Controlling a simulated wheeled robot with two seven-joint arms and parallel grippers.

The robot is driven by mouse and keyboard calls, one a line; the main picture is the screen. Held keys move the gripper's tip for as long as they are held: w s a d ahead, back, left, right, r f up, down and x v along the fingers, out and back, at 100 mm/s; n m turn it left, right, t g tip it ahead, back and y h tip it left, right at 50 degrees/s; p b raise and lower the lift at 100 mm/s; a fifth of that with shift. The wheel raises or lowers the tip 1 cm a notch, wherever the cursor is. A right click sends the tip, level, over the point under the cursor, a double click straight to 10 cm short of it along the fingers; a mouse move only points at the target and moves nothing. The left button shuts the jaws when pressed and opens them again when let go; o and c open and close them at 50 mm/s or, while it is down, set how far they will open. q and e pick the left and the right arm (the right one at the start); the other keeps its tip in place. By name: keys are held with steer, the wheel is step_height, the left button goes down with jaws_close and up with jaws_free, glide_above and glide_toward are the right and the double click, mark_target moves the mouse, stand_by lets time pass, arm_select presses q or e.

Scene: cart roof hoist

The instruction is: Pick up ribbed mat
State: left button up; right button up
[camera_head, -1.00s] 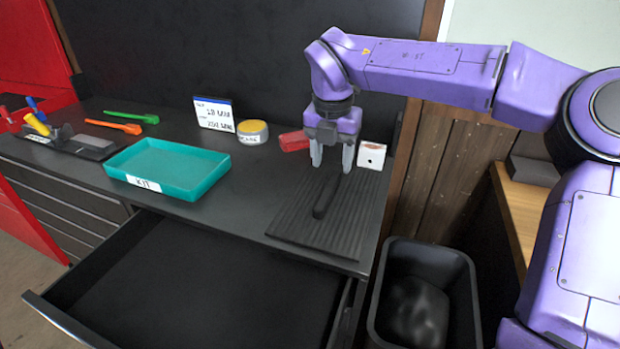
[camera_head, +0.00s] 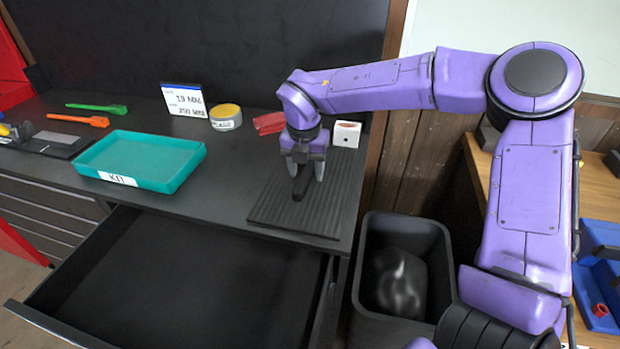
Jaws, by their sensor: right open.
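The black ribbed mat (camera_head: 327,217) lies flat on the dark worktop at its right front corner. A dark elongated raised piece (camera_head: 299,188) sits on the mat; I cannot tell whether it is a handle or a separate tool. My right gripper (camera_head: 306,174) points down over the back part of the mat, its jaws open on either side of the upper end of that dark piece. I cannot tell whether the fingertips touch it. My left gripper is not in view.
A teal KIT tray (camera_head: 190,168) stands left on the worktop. A red block (camera_head: 268,123), a white box (camera_head: 346,134), a yellow-lidded tin (camera_head: 226,117) and a sign (camera_head: 184,100) stand behind. An open drawer (camera_head: 180,275) juts out in front; a black bin (camera_head: 365,225) stands at right.

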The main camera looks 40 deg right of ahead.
steer(key=shift+w, duration=0.1)
jaws_close()
